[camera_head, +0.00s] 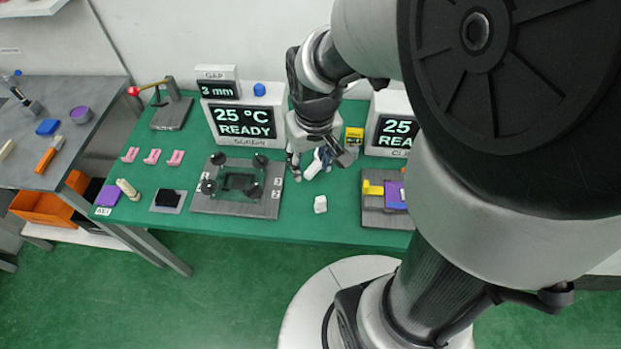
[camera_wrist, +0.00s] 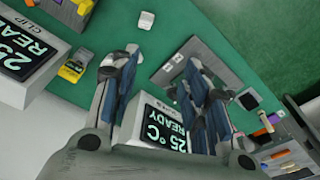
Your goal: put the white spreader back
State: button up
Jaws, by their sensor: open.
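A small white block (camera_head: 320,204), which may be the white spreader, lies on the green table in front of my gripper. It also shows in the wrist view (camera_wrist: 146,20), beyond the fingertips and apart from them. A cream ridged piece (camera_head: 128,189) lies near the table's left end; I cannot tell if it is a spreader too. My gripper (camera_head: 320,164) is open above the table, pointing down, between the screw fixture and the clip fixture. Its blue-padded fingers (camera_wrist: 160,65) are spread, with nothing held between them.
The screw fixture (camera_head: 200,201) carries a clear plate with dark knobs. A display reading 25 °C READY (camera_head: 246,118) stands behind it. A red-knobbed lever (camera_head: 172,108), pink clips (camera_head: 152,156) and a black pad (camera_head: 168,198) are left. A yellow box (camera_head: 354,137) and clip fixture (camera_head: 376,217) are right.

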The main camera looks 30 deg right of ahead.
jog(key=s+a+r+n+t, duration=0.1)
jog(key=s+a+r+t, duration=0.2)
jog(key=s+a+r, duration=0.3)
jog(key=s+r, duration=0.5)
jog(key=shift+s+a+r, duration=0.2)
jog(key=shift+s+r, duration=0.15)
jog(key=shift+c, duration=0.5)
